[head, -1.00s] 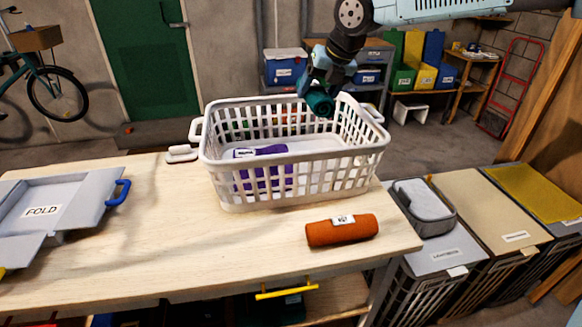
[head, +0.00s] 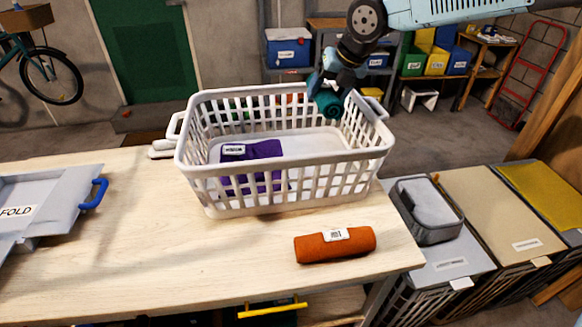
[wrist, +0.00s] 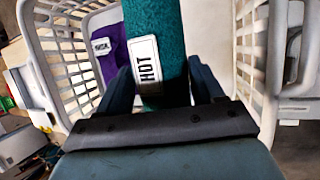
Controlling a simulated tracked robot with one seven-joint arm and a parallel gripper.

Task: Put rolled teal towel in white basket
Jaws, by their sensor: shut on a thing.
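The rolled teal towel (head: 331,104) is held by my gripper (head: 322,90) over the back right part of the white basket, at about rim height. In the wrist view the teal towel (wrist: 155,38) lies between the two fingers (wrist: 160,85), and its white label reads "HOT". The white basket (head: 290,172) stands on the wooden table. A folded purple cloth (head: 262,151) with a white label lies inside it on the left. The basket wall (wrist: 45,62) also shows in the wrist view. The basket floor right of the purple cloth looks bare.
A rolled orange towel (head: 335,245) lies on the table (head: 150,240) in front of the basket. A grey folding board (head: 40,205) marked "FOLD" is at the left. Lidded hampers (head: 500,215) stand right of the table, one with a grey bin (head: 428,210) on it.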

